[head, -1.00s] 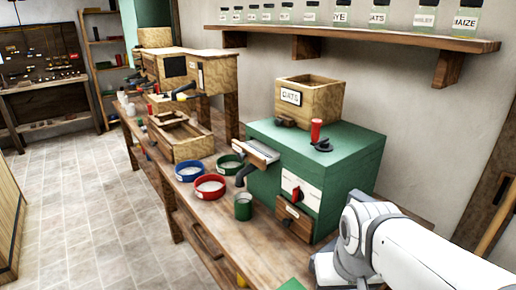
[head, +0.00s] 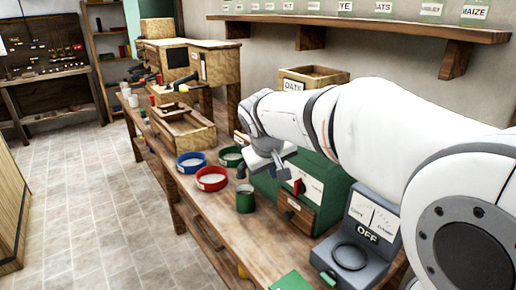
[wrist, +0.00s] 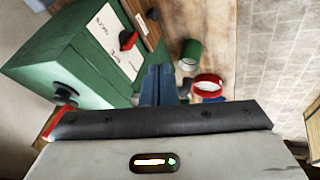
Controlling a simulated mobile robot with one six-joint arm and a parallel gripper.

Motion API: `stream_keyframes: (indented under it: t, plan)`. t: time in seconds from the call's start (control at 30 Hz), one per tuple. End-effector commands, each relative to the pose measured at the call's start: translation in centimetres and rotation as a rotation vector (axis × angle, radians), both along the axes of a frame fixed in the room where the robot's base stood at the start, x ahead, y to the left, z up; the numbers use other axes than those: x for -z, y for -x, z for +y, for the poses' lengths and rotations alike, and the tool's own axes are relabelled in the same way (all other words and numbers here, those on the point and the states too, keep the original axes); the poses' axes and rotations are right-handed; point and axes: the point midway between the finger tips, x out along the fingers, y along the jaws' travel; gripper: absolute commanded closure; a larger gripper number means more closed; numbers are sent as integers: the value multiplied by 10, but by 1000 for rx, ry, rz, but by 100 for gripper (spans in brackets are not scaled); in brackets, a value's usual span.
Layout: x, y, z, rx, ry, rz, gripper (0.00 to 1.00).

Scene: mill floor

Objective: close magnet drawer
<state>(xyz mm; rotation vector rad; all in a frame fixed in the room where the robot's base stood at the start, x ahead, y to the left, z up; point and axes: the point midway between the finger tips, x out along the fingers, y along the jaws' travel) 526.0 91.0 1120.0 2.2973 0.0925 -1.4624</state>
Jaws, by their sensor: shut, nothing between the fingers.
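The magnet drawer, a small wooden drawer front (head: 298,214) with a dark knob, is low on the front of the green mill (head: 330,178). How far it stands out is hard to tell. In the wrist view its wooden part (wrist: 143,22) shows at the top, beside the white panel with the red switch. My gripper (head: 276,166) is in front of the mill, above the drawer and near the red switch. In the wrist view its blue-grey fingers (wrist: 158,72) are together and empty. My arm hides much of the mill's top.
A green cup (head: 246,199), a red bowl (head: 211,179), a blue bowl (head: 191,162) and a green bowl (head: 231,156) stand left of the mill on the bench. The floor left of the bench is clear.

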Motion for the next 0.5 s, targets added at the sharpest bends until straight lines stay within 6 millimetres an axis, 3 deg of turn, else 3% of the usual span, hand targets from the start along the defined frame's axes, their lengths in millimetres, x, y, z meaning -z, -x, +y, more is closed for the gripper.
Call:
stream_keyframes:
  t: [0.03, 0.1, 0.2, 0.37, 0.5]
  plan:
    - [-5, -23, 20, -35, 24, -27, 100]
    - [-12, -47, 41, -69, 50, -62, 100]
    - [-20, -69, 63, -101, 76, -101, 100]
    - [-22, -84, 76, -120, 92, -126, 100]
    - [-9, -94, 73, -119, 94, -126, 100]
